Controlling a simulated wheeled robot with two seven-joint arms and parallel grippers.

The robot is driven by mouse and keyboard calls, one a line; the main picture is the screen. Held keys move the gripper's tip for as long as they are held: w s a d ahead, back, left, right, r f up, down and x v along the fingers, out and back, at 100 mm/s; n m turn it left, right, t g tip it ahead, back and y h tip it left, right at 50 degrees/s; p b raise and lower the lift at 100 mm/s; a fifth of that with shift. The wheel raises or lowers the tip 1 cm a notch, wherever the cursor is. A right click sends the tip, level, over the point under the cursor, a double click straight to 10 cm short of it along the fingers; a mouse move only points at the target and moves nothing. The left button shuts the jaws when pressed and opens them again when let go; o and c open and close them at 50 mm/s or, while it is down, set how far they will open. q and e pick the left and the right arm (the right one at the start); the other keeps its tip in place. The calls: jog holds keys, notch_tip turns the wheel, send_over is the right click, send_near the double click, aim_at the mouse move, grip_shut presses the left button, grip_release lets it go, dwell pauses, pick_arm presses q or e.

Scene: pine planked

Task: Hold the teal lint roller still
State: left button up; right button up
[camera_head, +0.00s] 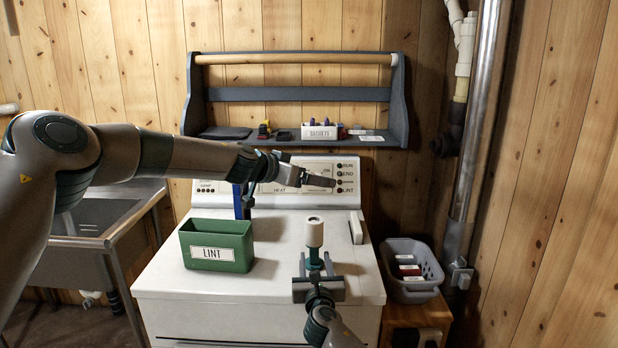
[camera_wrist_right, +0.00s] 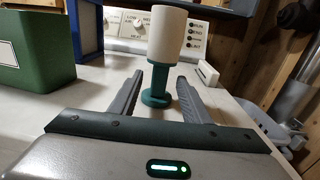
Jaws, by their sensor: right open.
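The teal lint roller stands upright on the white dryer top, with a white roll (camera_head: 314,232) above a teal handle and foot. In the right wrist view its white roll (camera_wrist_right: 160,36) and teal handle (camera_wrist_right: 156,92) show clearly. My right gripper (camera_head: 316,262) is open, with one finger on each side of the teal handle; I cannot tell whether either finger touches it. My left gripper (camera_head: 328,181) hangs above the back of the dryer, in front of the control panel and apart from the roller. Its jaw opening does not show clearly.
A green bin labelled LINT (camera_head: 217,247) stands left of the roller on the dryer top (camera_head: 180,291), with a blue object (camera_head: 238,203) behind it. A small white block (camera_head: 356,228) lies to the right. A grey basket (camera_head: 411,270) sits beyond the dryer's right edge.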

jog(key=s, duration=0.8)
jog(key=shift+s+d, duration=0.3)
jog(key=shift+s, duration=0.1)
